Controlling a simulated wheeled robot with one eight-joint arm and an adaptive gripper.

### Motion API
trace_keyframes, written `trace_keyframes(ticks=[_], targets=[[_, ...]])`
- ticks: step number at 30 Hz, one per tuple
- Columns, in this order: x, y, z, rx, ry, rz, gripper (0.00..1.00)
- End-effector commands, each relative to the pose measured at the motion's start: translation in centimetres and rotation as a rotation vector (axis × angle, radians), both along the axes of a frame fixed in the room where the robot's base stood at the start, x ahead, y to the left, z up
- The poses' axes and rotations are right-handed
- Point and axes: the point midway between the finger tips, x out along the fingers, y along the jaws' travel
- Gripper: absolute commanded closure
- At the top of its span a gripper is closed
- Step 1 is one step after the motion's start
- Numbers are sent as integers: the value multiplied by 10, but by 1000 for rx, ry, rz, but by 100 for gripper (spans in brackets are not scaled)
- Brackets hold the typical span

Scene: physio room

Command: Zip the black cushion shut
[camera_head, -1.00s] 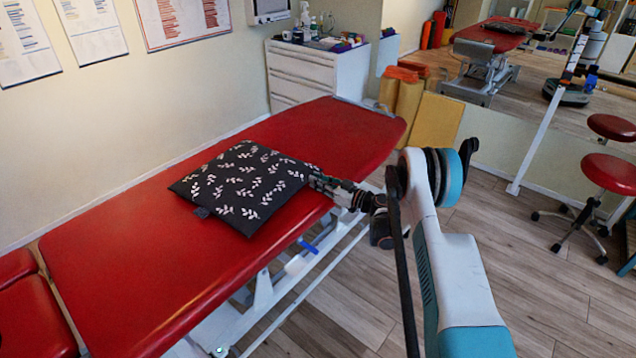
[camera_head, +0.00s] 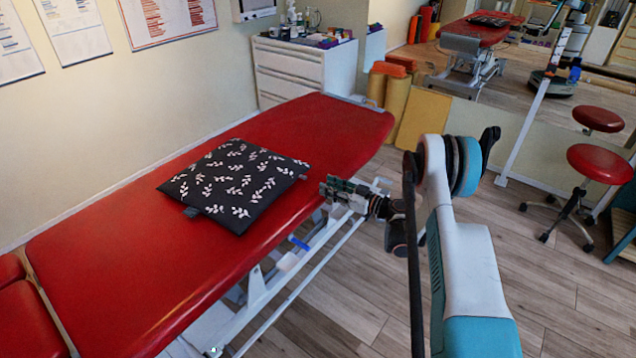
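The black cushion (camera_head: 236,184) with white leaf sprigs lies flat on the red treatment table (camera_head: 130,262). A small dark tab (camera_head: 191,212) sticks out at its front left edge. A zip or its slider is too small to make out. My gripper (camera_head: 327,189) is to the right of the cushion, at the table's near edge, with a small gap between its tips and the cushion's right corner. It points left toward the cushion. Whether its fingers are apart or together is too small to tell.
A white drawer cabinet (camera_head: 300,72) with bottles and boxes stands behind the table's far end. Orange and yellow rolls (camera_head: 397,92) lean beside it. A red stool (camera_head: 598,163) stands at the right. The wooden floor (camera_head: 420,300) in front is mostly clear.

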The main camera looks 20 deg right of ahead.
Motion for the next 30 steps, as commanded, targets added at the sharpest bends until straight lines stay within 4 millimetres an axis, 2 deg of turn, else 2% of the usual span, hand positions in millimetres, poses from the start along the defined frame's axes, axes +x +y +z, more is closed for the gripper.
trace_keyframes(ticks=[7, 23, 26, 30], targets=[[-19, -17, 0, 0, 0, -1, 68], [-21, -18, 1, -1, 1, 1, 68], [-21, -13, 8, -3, 14, 9, 68], [-25, 7, 37, -17, 72, 39, 68]])
